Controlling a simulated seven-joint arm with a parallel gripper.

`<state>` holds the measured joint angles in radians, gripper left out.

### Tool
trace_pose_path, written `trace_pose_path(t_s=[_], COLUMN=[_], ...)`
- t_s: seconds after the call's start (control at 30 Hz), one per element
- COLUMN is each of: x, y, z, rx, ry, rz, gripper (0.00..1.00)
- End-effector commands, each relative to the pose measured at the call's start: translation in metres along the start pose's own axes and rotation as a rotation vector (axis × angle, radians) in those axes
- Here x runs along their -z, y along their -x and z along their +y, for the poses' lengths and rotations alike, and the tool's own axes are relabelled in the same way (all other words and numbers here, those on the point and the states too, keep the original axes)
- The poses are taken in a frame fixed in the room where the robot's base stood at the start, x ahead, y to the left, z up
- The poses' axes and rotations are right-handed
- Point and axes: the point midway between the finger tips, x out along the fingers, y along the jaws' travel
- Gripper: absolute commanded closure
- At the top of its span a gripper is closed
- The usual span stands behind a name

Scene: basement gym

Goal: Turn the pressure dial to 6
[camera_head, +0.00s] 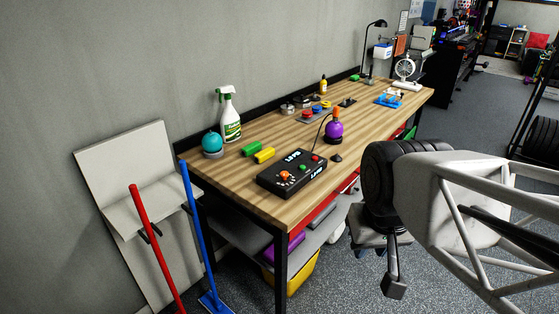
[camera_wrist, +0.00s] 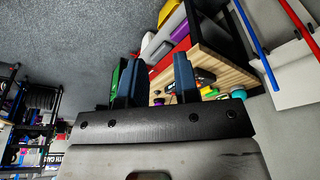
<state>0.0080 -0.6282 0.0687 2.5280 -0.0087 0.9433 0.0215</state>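A black control box (camera_head: 275,182) sits near the front edge of the wooden workbench (camera_head: 225,178). On its left part is an orange-red dial (camera_head: 284,175) with white marks around it. The marks and the dial's setting are too small to read. A green button and a red button are farther right on the box. In the wrist view the box (camera_wrist: 203,76) shows small and partly hidden behind a finger. My gripper (camera_wrist: 158,72) is open, with two dark blue-grey fingers apart and nothing between them. It is off the bench's front side, away from the box.
Red and blue poles lean at the left.

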Motion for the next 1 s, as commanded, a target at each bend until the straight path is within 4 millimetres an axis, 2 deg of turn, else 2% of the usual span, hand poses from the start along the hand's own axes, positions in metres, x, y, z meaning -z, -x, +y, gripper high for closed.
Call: trace_pose_path(t_s=[0.03, 0.17, 0.2, 0.37, 0.6, 1.0], x=[0.003, 0.015, 0.019, 0.047, 0.096, 0.178], y=[0.000, 0.001, 0.002, 0.003, 0.001, -0.014], z=[0.000, -0.002, -0.002, -0.006, -0.013, -0.024], rx=[0.001, 0.008, 0.011, 0.025, 0.048, 0.078], ry=[-0.005, -0.028, -0.038, -0.093, -0.192, -0.357], rz=[-0.003, -0.014, -0.020, -0.044, -0.092, -0.176], gripper=[0.63, 0.43, 0.41, 0.41, 0.41, 0.41])
